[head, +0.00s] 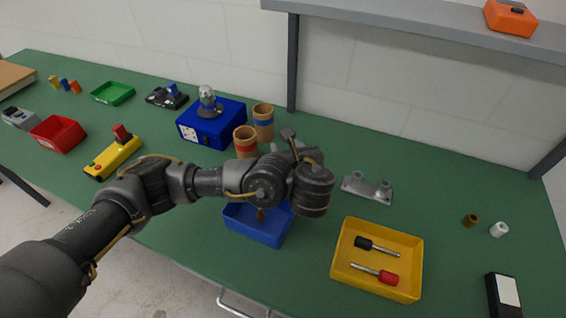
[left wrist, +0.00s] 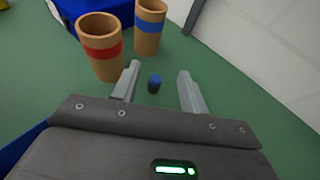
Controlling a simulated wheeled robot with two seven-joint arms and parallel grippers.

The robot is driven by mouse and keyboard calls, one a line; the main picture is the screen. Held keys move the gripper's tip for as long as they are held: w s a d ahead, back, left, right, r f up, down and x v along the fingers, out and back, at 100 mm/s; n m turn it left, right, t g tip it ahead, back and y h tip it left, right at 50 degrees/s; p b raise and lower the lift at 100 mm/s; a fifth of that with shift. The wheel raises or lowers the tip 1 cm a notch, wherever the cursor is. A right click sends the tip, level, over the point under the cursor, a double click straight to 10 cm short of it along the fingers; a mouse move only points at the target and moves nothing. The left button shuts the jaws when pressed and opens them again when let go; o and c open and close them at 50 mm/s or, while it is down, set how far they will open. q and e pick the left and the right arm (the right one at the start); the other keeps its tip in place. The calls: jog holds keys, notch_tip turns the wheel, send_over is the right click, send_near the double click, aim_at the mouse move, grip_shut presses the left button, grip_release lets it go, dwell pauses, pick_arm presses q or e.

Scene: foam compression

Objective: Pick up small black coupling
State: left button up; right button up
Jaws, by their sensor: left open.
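A small black coupling, a short dark cylinder with a bluish top, stands on the green table in the left wrist view (left wrist: 154,83). My left gripper (left wrist: 158,88) is open, with one finger on each side of the coupling in that view. I see no contact between fingers and coupling. In the head view my left gripper (head: 291,142) reaches over the middle of the table, and the arm hides the coupling there. My right gripper is not in view.
Two cork-coloured cups, one red-banded (head: 245,142) and one blue-banded (head: 263,122), stand close to the left gripper. A blue tray (head: 258,232) lies below the arm. A yellow tray (head: 345,272) holds two tools. A grey two-post fixture (head: 367,188) sits to the right.

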pick_arm(q)
jog(key=f+b, duration=0.3)
jog(key=f, duration=0.2)
jog(key=shift+s+d+b, duration=0.1)
jog(key=shift+s+b, duration=0.1)
jog(key=shift+b, duration=0.15)
jog(key=shift+w+r, duration=0.15)
jog(key=shift+w, duration=0.5)
jog(key=shift+x, duration=0.95)
jog(key=x, duration=0.4)
jog(key=shift+w, duration=0.15)
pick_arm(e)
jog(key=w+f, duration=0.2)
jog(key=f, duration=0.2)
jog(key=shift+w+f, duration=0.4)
pick_arm(q)
jog(key=shift+c, duration=0.3)
